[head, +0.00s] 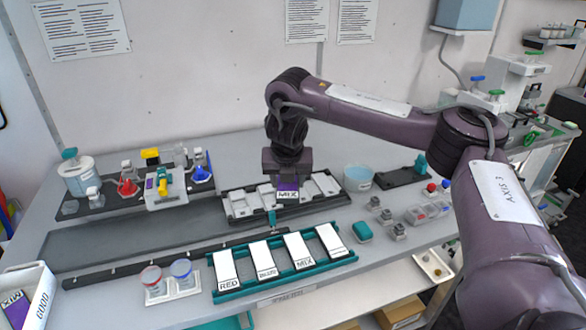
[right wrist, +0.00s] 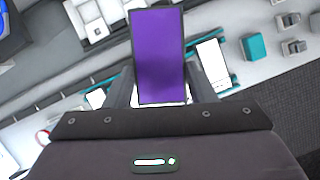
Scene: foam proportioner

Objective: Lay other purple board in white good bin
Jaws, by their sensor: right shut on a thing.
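A purple board (head: 288,187) with a white label reading MIX is held by my right gripper (head: 287,178), over the grey fixture tray at mid-table. In the right wrist view the board's purple face (right wrist: 159,55) stands out between the fingers of my right gripper (right wrist: 160,98), which is shut on it. Whether the board touches the tray cannot be told. The white bin labelled GOOD (head: 38,300) is at the lower left. Another purple MIX board (head: 14,308) lies in it. My left gripper is not in view.
The grey fixture tray (head: 240,206) has pale slots. A teal rack (head: 345,260) in front holds several white cards, including RED, BLUE and MIX. Two lidded cups (head: 181,270) stand left of it. Flasks and a purple-marked device (head: 165,188) stand at the back left. A bowl (head: 358,179) is right of the gripper.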

